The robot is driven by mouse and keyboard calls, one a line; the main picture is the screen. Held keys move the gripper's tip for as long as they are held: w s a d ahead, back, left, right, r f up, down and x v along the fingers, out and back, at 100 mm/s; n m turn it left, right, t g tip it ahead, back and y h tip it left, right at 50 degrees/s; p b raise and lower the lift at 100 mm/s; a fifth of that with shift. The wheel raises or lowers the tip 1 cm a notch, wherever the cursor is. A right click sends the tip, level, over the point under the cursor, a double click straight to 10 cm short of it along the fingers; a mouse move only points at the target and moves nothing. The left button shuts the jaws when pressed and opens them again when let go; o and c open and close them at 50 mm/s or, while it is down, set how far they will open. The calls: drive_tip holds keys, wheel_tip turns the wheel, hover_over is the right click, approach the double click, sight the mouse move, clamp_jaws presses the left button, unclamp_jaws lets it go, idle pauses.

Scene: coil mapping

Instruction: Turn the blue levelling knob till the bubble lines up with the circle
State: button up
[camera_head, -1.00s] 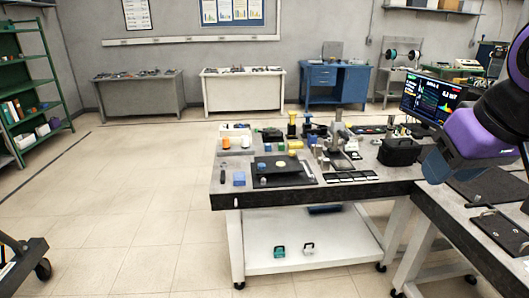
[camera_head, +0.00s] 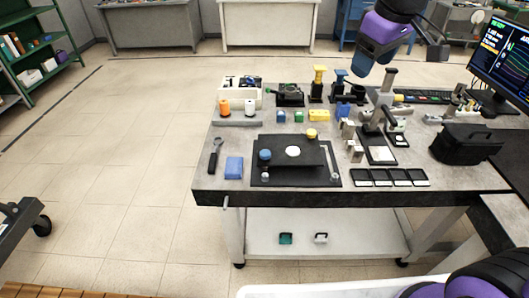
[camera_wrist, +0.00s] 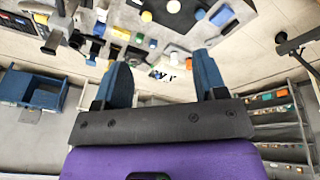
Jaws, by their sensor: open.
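The blue levelling knob (camera_head: 264,154) sits at the left of a black levelling plate (camera_head: 280,165). A white round disc (camera_head: 292,151) lies near the plate's middle; the bubble and circle are too small to make out. A yellow knob (camera_head: 311,133) is at the plate's back right. My gripper (camera_head: 362,62) is high above the back of the table, right of the plate and apart from it. In the wrist view my gripper (camera_wrist: 165,72) has its two blue fingers spread with nothing between them. The white disc (camera_wrist: 173,6) shows at that view's top edge.
A blue block (camera_head: 233,167) and a dark wrench (camera_head: 215,152) lie left of the plate. A microscope-like stand (camera_head: 385,105), a black bag (camera_head: 466,145) and a monitor (camera_head: 503,62) stand to the right.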

drive_tip(key=w+a+f+n, duration=0.2)
drive_tip(key=w+a+f, duration=0.2)
drive_tip(key=w, duration=0.2)
drive_tip(key=n+g, duration=0.3)
drive_tip(key=n, duration=0.5)
approach(265, 152)
drive_tip(key=f, duration=0.9)
drive_tip(key=shift+a+f, duration=0.2)
drive_tip(key=shift+f, duration=0.05)
drive_tip(key=c, duration=0.9)
drive_tip(key=shift+m, duration=0.3)
